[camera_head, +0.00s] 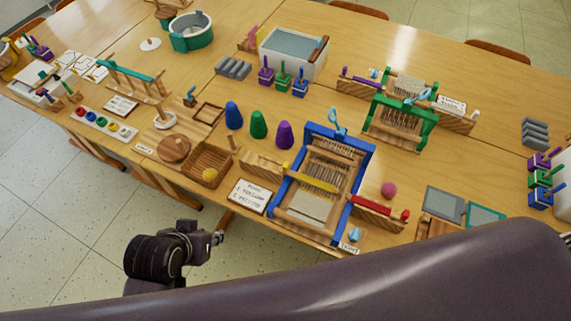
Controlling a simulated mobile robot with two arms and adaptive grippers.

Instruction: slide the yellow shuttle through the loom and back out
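The blue-framed loom (366,159) stands on the near side of the table, with warp threads inside it. A long yellow bar (311,181), the only yellow shuttle-like piece I see, lies crosswise in the loom in front of the upright threads. I cannot tell whether it passes between the threads. A wooden ledge (262,166) reaches out on the loom's left. A red bar (374,206) lies on the right ledge. My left gripper (219,238) is off the table's front edge, left of and apart from the loom. Its fingers are too small to read. My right gripper is not in view.
A lettered card (251,196) lies left of the loom, near a wooden tray (226,160). Blue, green and purple cones (258,125) stand behind. A pink ball (388,190) is to the right. A green loom (432,117) stands farther back. My own arm link covers the lower right.

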